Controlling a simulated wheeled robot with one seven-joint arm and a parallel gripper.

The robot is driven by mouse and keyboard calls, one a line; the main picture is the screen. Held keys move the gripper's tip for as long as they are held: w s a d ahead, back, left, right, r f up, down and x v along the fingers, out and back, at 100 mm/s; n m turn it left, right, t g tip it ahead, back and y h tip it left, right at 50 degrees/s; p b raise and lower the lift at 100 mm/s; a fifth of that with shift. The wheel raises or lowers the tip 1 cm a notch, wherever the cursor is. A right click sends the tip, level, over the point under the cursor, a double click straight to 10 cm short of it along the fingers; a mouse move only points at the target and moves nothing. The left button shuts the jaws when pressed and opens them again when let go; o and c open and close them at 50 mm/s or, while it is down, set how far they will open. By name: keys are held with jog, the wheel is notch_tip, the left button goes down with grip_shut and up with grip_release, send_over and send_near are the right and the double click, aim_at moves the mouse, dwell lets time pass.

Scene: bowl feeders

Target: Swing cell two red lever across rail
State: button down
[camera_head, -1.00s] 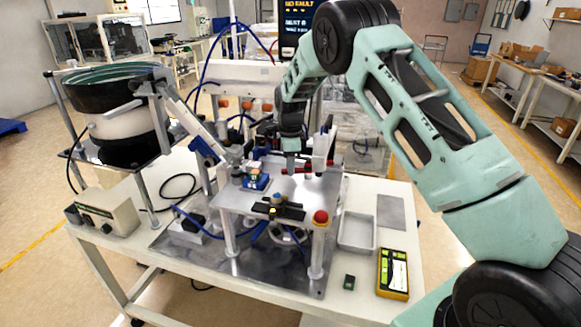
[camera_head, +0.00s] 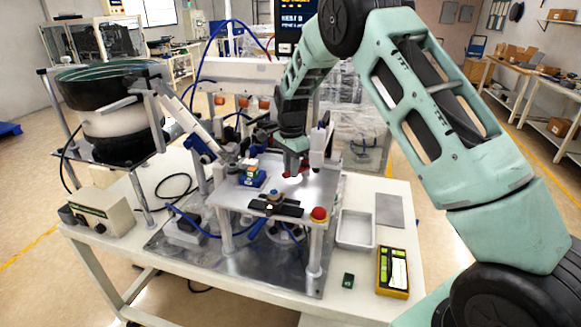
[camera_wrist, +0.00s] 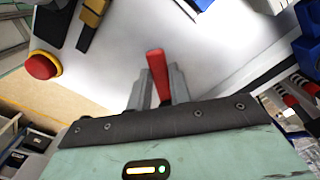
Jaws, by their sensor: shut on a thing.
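The red lever (camera_wrist: 156,72) stands out between the two grey fingers of my gripper (camera_wrist: 158,90) in the wrist view. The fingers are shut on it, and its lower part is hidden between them. In the head view my gripper (camera_head: 292,168) is low over the back of the raised metal plate (camera_head: 235,197), with a bit of red at its tip. Most of the lever and its rail are hidden behind my gripper there, so I cannot tell how far the lever is swung.
A red push button (camera_head: 319,214) stands at the plate's front right corner, near a black fixture (camera_head: 275,209). A blue block (camera_head: 252,179) sits at the plate's left. More red-tipped parts (camera_wrist: 291,100) show at the right in the wrist view. A white tray (camera_head: 356,230) lies right of the plate.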

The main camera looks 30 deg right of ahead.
jog(key=shift+r, duration=0.1)
jog(key=c, duration=1.3)
grip_release()
notch_tip(320, 180, up, 17)
jog(key=b, duration=0.3)
jog(key=shift+r+b, duration=0.2)
jog(key=shift+b, duration=0.15)
